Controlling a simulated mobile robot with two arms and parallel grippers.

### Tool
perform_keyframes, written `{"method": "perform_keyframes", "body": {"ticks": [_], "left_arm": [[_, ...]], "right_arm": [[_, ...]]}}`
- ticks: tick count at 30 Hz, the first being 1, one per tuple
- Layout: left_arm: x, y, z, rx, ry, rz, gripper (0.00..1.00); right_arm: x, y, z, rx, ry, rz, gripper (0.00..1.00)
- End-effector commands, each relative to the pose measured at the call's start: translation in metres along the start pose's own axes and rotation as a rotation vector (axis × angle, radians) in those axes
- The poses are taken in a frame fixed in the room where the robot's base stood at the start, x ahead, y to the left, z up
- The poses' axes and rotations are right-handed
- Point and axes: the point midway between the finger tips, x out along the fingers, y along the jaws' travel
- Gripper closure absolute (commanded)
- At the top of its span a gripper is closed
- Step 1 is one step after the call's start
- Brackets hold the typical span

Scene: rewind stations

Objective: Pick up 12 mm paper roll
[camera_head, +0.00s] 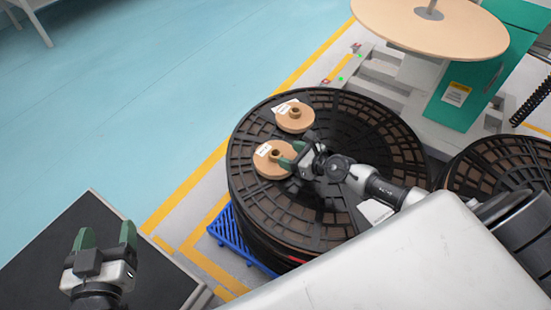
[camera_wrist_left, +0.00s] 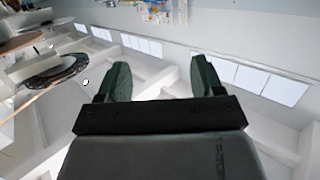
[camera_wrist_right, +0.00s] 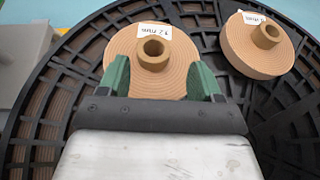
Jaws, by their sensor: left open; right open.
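Two tan paper rolls with raised centre cores and white labels lie flat on the big black reel (camera_head: 345,215). In the right wrist view, the nearer roll (camera_wrist_right: 155,82) has a label that seems to read 12 mm. It is also the lower roll in the head view (camera_head: 270,170). My right gripper (camera_wrist_right: 159,78) is open, its green fingers at the near side of this roll, on either side of the core. I cannot tell whether they touch it. The other roll (camera_head: 294,118) lies apart; its label is too small to read surely. My left gripper (camera_head: 105,238) is open and empty, away from the reel.
The reel rests on a blue pallet (camera_head: 235,240). Another black reel (camera_head: 500,165) stands at the right. A green and grey machine (camera_head: 470,95) with a large tan disc (camera_head: 430,25) is behind. The blue floor at the left is mostly clear.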

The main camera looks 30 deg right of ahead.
Motion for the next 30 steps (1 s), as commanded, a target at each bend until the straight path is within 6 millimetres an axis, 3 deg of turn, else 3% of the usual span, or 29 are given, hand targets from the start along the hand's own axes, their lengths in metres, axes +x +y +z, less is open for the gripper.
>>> {"method": "perform_keyframes", "body": {"ticks": [3, 7, 18, 27, 30], "left_arm": [[0.002, 0.002, -0.01, -0.002, 0.096, 0.006, 0.33], [0.003, 0.005, -0.024, -0.003, 0.2, 0.012, 0.33], [0.002, 0.006, -0.033, -0.004, 0.257, 0.015, 0.33], [0.002, 0.006, -0.033, -0.004, 0.256, 0.014, 0.33], [0.002, 0.006, -0.033, -0.004, 0.256, 0.014, 0.33]], "right_arm": [[0.023, 0.003, 0.0, 0.003, -0.004, 0.001, 0.35], [0.035, 0.002, -0.001, 0.002, -0.002, 0.0, 0.35], [0.04, 0.002, 0.0, 0.002, -0.001, 0.001, 0.37], [0.04, 0.002, 0.0, 0.002, -0.001, 0.0, 0.83], [0.04, 0.002, 0.001, 0.002, -0.002, 0.0, 0.83]]}}
